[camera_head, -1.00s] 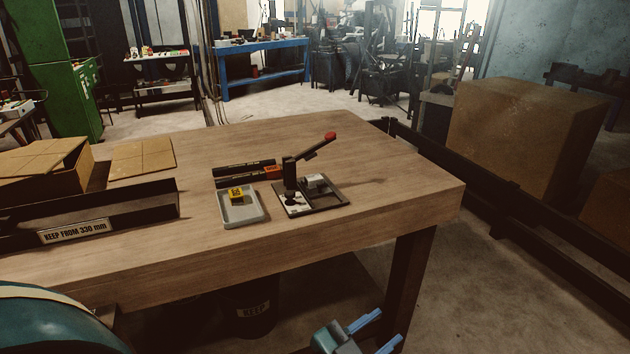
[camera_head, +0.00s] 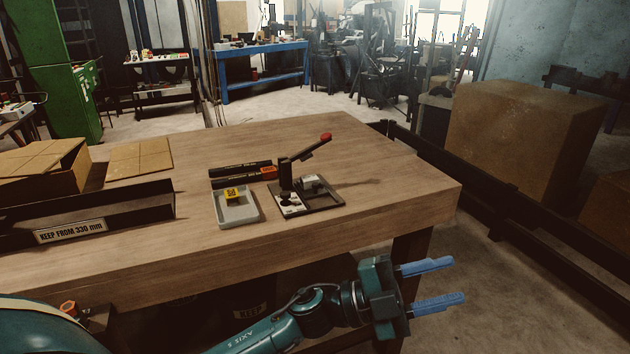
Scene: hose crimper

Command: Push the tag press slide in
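The tag press (camera_head: 286,176) stands on the wooden bench near its front right part. Its dark lever slants up to the right and ends in a red knob (camera_head: 326,138). A pale plate with dark round parts (camera_head: 288,202) lies at the front left of the press's dark base. A small light block sits on the base's right part. I cannot tell how far the slide is out. My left gripper (camera_head: 432,284) is in front of the bench, at its right end, below the top's level in the picture. Its two blue fingers point right, apart and empty. My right gripper is out of view.
The bench top (camera_head: 390,180) is clear right of the press. A grey tray (camera_head: 236,212) with a yellow block stands left of it. Black tubes (camera_head: 240,171) lie behind the tray. A dark trough labelled KEEP FROM 330 mm (camera_head: 70,232) and cardboard boxes are at left.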

